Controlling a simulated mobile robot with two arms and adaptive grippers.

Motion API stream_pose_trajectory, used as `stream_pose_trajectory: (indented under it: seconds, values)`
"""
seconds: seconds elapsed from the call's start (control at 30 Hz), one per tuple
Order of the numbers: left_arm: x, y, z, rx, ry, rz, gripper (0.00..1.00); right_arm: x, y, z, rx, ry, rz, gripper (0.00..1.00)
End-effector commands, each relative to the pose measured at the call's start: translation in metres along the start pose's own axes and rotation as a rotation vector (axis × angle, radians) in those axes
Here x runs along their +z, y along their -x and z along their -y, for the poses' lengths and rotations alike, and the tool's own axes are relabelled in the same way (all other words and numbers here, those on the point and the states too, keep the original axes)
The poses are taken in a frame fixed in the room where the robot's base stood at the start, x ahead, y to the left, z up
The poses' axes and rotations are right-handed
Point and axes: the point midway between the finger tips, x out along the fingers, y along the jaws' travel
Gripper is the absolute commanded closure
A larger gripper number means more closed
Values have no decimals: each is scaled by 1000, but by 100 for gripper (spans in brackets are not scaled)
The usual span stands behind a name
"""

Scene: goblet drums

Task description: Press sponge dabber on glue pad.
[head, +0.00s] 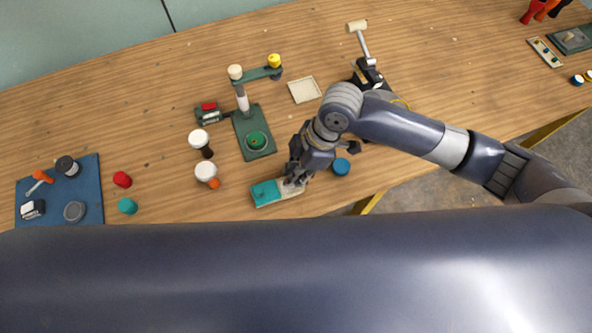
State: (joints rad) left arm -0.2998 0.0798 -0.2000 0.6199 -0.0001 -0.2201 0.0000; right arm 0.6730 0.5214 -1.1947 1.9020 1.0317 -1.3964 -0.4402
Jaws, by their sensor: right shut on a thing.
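My right gripper (293,180) is at the front middle of the table, pointing down at a flat teal-and-cream piece (267,193), which looks like the glue pad. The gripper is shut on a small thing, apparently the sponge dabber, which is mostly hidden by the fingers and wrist. The gripper is over the pad's cream right end; I cannot tell whether the dabber touches it. My left gripper is not in view.
A green stand (256,142) with an arm is behind the pad. Two goblet drums (206,171) stand to its left. A blue mat (88,199) with small items lies far left. A cream square tray (304,89) is behind. A blue round lid (341,166) is right of my gripper.

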Motion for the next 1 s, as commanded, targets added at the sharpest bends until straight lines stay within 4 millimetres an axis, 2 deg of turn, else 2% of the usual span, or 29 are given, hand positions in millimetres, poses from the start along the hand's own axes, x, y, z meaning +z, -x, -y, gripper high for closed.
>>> stream_pose_trajectory:
  seconds: [1.0]
  values:
    - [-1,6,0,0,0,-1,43,1,-2,0,-2,-1,1,100]
